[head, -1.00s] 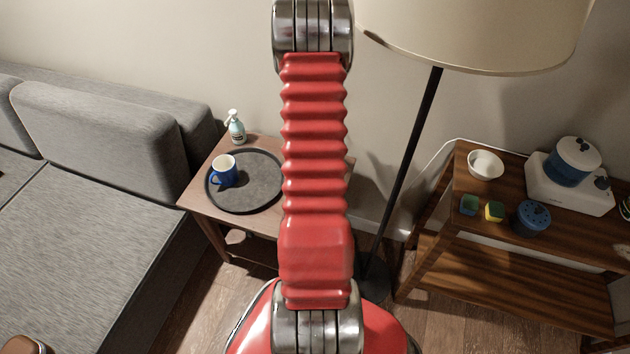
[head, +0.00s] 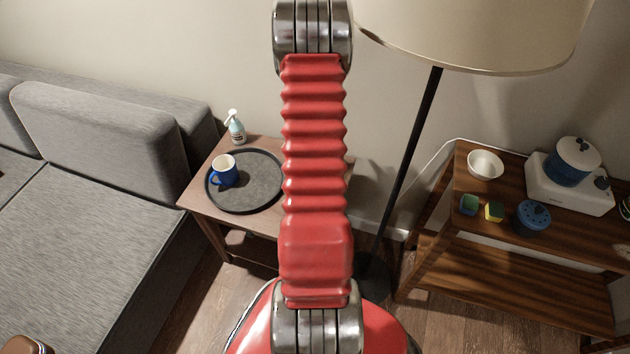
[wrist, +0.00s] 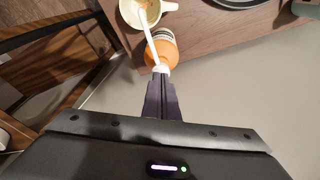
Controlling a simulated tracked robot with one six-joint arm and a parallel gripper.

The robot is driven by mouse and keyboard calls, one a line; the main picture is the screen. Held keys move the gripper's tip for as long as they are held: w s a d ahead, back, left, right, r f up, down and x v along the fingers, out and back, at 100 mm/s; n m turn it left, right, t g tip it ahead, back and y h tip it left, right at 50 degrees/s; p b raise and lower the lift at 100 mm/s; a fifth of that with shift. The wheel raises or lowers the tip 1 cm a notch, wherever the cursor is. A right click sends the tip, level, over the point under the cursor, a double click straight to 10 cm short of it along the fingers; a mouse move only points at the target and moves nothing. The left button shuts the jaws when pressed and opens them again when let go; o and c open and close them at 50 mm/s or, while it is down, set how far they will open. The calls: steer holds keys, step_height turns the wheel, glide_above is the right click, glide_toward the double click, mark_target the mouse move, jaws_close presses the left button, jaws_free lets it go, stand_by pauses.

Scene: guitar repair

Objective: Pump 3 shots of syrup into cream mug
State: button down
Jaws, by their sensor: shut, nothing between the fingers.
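In the wrist view an amber syrup bottle (wrist: 161,47) with a white pump stands on a wooden surface. Its long white spout (wrist: 148,32) reaches over a cream mug (wrist: 166,6), which is partly cut off by the top edge. My gripper (wrist: 161,78) is shut, with its fingertips at the white pump head; I cannot tell whether they touch it. Nothing is held between the fingers. In the head view my red arm covers the middle, and the syrup bottle, cream mug and gripper are not visible.
In the head view a blue mug (head: 224,172) stands on a dark round tray (head: 262,200) on a side table. A lamp pole (head: 408,165) and a wooden shelf (head: 480,190) are on the right, a grey sofa (head: 90,240) on the left.

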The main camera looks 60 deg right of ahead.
steer(key=shift+r, duration=1.05)
steer(key=shift+f, duration=1)
stand_by(0.5)
steer(key=shift+r, duration=1)
steer(key=shift+f, duration=1.1)
steer(key=shift+r, duration=1.1)
steer(key=shift+r, duration=0.15)
step_height(320, 180, up, 6)
steer(key=shift+f, duration=0.15)
stand_by(0.8)
stand_by(0.7)
